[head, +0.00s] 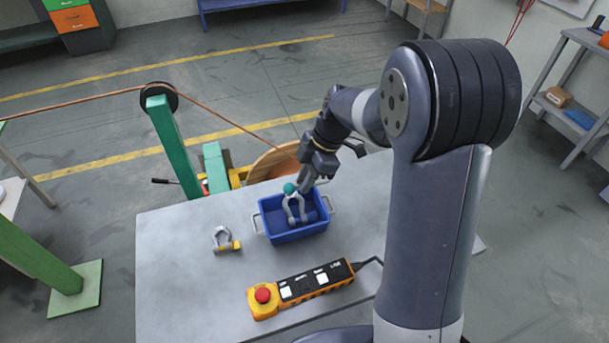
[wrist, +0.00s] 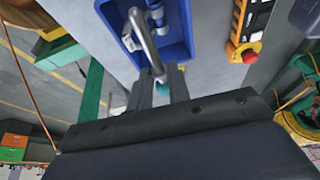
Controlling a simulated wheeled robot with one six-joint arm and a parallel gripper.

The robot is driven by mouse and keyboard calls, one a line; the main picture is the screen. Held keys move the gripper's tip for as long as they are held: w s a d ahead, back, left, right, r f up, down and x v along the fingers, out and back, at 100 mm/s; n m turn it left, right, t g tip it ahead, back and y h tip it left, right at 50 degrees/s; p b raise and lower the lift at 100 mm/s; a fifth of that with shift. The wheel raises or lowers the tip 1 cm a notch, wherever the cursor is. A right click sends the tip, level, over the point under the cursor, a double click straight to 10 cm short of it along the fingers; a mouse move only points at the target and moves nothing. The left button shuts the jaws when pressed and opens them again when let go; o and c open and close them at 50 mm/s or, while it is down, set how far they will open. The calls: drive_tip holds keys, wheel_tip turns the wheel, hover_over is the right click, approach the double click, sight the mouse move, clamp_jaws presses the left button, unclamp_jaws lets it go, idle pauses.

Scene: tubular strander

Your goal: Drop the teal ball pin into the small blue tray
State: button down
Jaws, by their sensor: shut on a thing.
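The teal ball pin shows as a teal ball (head: 290,188) at the fingertips of my gripper (head: 300,185) in the head view. In the wrist view a bit of teal (wrist: 163,89) shows between the fingers (wrist: 160,88), which are shut on it. A grey curved bar (wrist: 143,38) runs from the fingertips over the small blue tray (wrist: 178,43). In the head view this grey looped part (head: 287,205) hangs at or inside the blue tray (head: 283,238). I cannot tell whether its lower end touches the tray floor.
A grey shackle with a yellow pin (head: 226,241) lies on the grey table (head: 175,265), left of the tray. An orange and black control pendant (head: 300,288) with a red button lies in front. A green post (head: 172,145) with a cable pulley stands behind the table.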

drive_tip(key=shift+f+b, duration=0.7)
drive_tip(key=shift+f, duration=1.05)
drive_tip(key=c, duration=1.3)
unclamp_jaws()
drive_tip(key=shift+o, duration=0.2)
drive_tip(key=shift+r, duration=0.1)
drive_tip(key=b+v, duration=0.1)
drive_tip(key=v, duration=0.9)
drive_tip(key=shift+d+r, duration=0.2)
drive_tip(key=shift+r, duration=0.1)
